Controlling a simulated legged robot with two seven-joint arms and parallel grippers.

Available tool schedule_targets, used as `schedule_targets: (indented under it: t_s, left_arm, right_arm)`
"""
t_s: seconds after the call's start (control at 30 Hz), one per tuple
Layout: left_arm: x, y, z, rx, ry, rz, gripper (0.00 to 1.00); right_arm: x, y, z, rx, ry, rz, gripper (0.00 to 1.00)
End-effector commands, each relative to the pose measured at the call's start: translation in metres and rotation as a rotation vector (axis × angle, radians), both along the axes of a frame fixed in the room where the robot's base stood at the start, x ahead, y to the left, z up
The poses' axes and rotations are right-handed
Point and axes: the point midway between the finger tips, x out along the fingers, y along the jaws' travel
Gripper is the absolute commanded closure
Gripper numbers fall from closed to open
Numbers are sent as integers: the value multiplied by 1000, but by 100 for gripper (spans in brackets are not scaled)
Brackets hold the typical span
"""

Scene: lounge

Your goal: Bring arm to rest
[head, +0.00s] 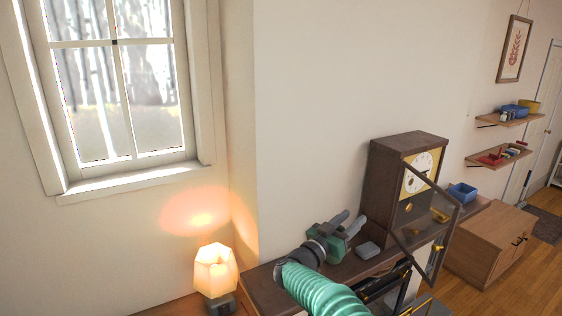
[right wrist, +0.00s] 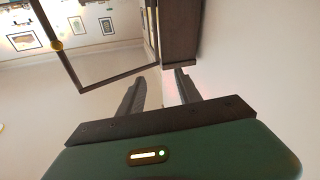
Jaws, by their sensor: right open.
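My right arm (head: 318,282), with a green ribbed sleeve, reaches in from the bottom of the head view. My right gripper (head: 351,219) is open and empty, left of a dark wooden clock (head: 388,190) and in front of the pale wall. Its two apart fingers also show in the right wrist view (right wrist: 162,82), with nothing between them. The clock's glass door (head: 430,225) stands open towards the right. The clock's dark case shows in the right wrist view (right wrist: 180,32) just beyond the fingers, beside the door frame (right wrist: 112,80). My left gripper is not in view.
The clock stands on a wooden cabinet (head: 262,285). A small grey block (head: 367,250) lies beside the clock. A lit lamp (head: 215,270) stands at the lower left below a window. A blue bin (head: 462,192) and wall shelves (head: 508,120) are at the right.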

Motion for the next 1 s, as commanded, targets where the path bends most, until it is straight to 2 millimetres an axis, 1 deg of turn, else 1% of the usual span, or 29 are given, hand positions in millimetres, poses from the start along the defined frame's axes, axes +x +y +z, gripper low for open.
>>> schedule_targets:
  t_s: [0.03, 0.07, 0.1, 0.13, 0.17, 0.2, 0.27, 0.3, 0.37, 0.4, 0.47, 0.5, 0.57, 0.6, 0.7, 0.8, 0.9, 1.0]
  left_arm:
    - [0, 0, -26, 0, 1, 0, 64]
    - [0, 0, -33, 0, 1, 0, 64]
    - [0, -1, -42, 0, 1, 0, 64]
    - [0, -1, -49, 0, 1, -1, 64]
    - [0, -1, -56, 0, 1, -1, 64]
    - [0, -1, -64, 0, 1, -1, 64]
    - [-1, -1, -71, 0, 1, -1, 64]
    - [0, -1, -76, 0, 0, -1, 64]
    - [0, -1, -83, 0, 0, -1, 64]
    - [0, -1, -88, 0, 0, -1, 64]
    - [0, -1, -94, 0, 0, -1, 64]
    - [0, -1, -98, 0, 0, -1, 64]
    - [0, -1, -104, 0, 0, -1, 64]
    - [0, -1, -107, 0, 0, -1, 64]
    - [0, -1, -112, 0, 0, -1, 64]
    - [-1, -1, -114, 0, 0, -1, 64]
    - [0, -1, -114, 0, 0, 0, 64]
    - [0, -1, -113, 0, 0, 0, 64]
  right_arm:
    - [11, 11, -14, 6, 13, 174, 59]
    - [15, 20, -22, 23, 38, 284, 59]
    - [13, 32, -39, 56, 91, 419, 59]
    - [7, 40, -56, 89, 145, 508, 59]
    - [-4, 48, -76, 129, 209, 590, 59]
    - [-25, 56, -106, 188, 307, 677, 59]
    - [-60, 63, -147, 272, 445, 756, 59]
    - [-86, 66, -171, 326, 533, 787, 59]
    - [-128, 67, -207, 401, 662, 809, 59]
    - [-157, 66, -229, 450, 743, 809, 59]
    - [-203, 62, -260, 521, 863, 796, 59]
    - [-234, 58, -278, 565, 940, 780, 59]
    - [-280, 51, -302, 625, 1046, 742, 59]
    - [-309, 47, -315, 659, 1110, 714, 59]
    - [-366, 36, -337, 724, 1232, 644, 59]
    - [-398, 29, -347, 758, 1299, 599, 59]
    - [-409, 25, -349, 771, 1321, 584, 59]
    - [-408, 25, -349, 772, 1320, 585, 59]
